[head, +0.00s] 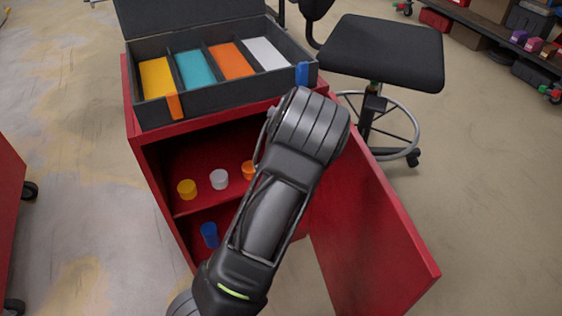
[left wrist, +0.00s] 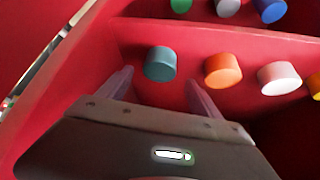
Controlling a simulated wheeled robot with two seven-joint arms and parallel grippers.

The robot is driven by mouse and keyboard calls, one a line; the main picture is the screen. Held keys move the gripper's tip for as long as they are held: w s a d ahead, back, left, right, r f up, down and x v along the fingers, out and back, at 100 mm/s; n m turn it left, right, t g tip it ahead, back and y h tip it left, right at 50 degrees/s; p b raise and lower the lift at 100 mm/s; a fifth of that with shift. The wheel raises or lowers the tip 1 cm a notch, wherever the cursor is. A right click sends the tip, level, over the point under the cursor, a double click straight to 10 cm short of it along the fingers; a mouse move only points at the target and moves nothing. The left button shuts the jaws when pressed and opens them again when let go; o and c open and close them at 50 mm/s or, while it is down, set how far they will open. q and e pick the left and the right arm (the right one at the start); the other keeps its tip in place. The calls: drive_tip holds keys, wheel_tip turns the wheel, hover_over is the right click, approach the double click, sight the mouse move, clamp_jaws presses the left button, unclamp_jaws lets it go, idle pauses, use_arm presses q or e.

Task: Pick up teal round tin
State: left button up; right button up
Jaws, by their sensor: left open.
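The teal round tin (left wrist: 160,63) sits on the red cabinet shelf in the left wrist view. My left gripper (left wrist: 158,78) is open and empty, its two fingers pointing at the tin, one on each side in the picture. I cannot tell whether the fingertips reach past its near face; no contact shows. In the head view my left arm covers the teal tin and its own gripper. My right gripper is not in view.
An orange tin (left wrist: 223,70) stands beside the teal one, then a white tin (left wrist: 279,78) and a yellow tin (head: 187,188). A blue tin (head: 209,234) is on the lower level. The open cabinet door (head: 375,225) is at right. An open compartment box (head: 150,113) sits on top.

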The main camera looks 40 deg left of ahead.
use_arm(q)
drive_tip(key=b+x, duration=0.2)
drive_tip(key=x, duration=0.3)
drive_tip(key=shift+d+f, duration=0.15)
drive_tip(key=shift+c, duration=0.5)
drive_tip(key=c, duration=1.4)
drive_tip(key=shift+r+p, duration=0.3)
drive_tip(key=shift+r, duration=0.55)
wheel_tip(320, 180, up, 2)
drive_tip(key=shift+r+p, duration=0.1)
drive_tip(key=shift+p, duration=0.4)
drive_tip(key=shift+s+d+p, duration=0.75)
drive_tip(key=shift+s+d, duration=1.1)
drive_tip(key=shift+d, duration=0.5)
drive_tip(key=shift+s+d+p, duration=0.7)
drive_tip(key=shift+s+d, duration=1.2)
drive_tip(key=shift+d, duration=0.45)
drive_tip(key=shift+s+d+p, duration=0.75)
drive_tip(key=shift+s+d, duration=1.1)
drive_tip(key=shift+d, duration=0.5)
